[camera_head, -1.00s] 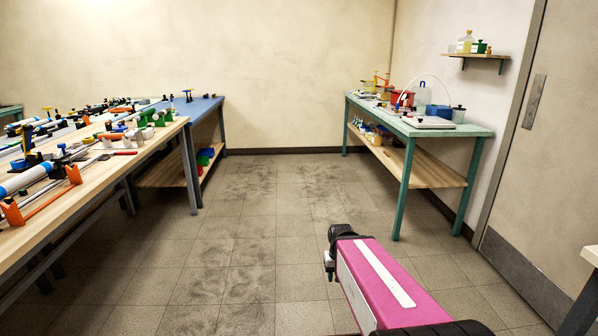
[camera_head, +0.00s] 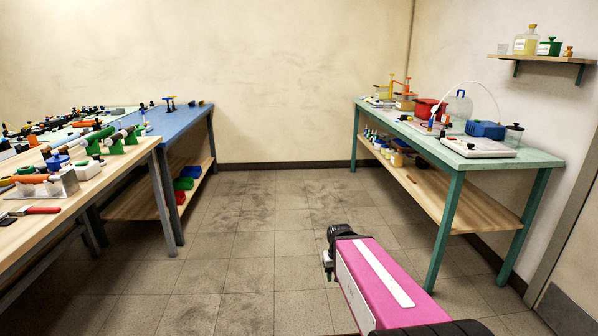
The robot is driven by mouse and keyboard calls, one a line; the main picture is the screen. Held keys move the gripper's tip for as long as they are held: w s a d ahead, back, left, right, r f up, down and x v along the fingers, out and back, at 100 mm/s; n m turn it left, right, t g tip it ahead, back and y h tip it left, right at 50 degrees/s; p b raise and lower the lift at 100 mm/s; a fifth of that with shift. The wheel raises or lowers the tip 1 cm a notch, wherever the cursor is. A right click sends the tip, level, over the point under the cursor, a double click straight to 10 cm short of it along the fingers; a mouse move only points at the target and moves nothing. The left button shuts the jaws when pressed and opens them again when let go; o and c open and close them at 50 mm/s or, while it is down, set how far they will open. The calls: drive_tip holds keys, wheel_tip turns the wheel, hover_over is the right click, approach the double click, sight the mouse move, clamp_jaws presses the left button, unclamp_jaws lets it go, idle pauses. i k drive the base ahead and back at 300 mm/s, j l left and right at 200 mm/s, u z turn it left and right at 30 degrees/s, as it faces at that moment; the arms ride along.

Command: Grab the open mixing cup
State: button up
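I cannot pick out an open mixing cup with certainty at this distance. The green table (camera_head: 543,165) on the right carries several small vessels. Among them are a small clear cup with a dark top (camera_head: 514,137) at the near right corner, a red pot (camera_head: 427,110), and amber containers (camera_head: 405,104) farther back. A small clear cup (camera_head: 503,48) also stands on the wall shelf. My pink arm shows at the lower right, well short of the green table. My gripper's fingers do not show.
A white scale-like device (camera_head: 479,148), a blue box (camera_head: 486,130) and a clear jug (camera_head: 460,106) crowd the green table. Its lower shelf (camera_head: 455,195) holds small bottles. A cluttered wooden bench (camera_head: 100,186) and blue table (camera_head: 184,120) stand left. The floor between (camera_head: 265,215) is clear.

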sight(387, 103)
drive_tip(key=i, duration=1.15)
drive_tip(key=i+z, duration=0.1)
drive_tip(key=i, duration=1.1)
drive_tip(key=i+j, duration=0.2)
drive_tip(key=i, duration=0.95)
drive_tip(key=i+z, duration=0.3)
drive_tip(key=i+j+z, duration=0.1)
drive_tip(key=i+z, duration=0.2)
drive_tip(key=i, duration=0.25)
drive_tip(key=i+j+z, duration=0.3)
drive_tip(key=i+l, duration=0.1)
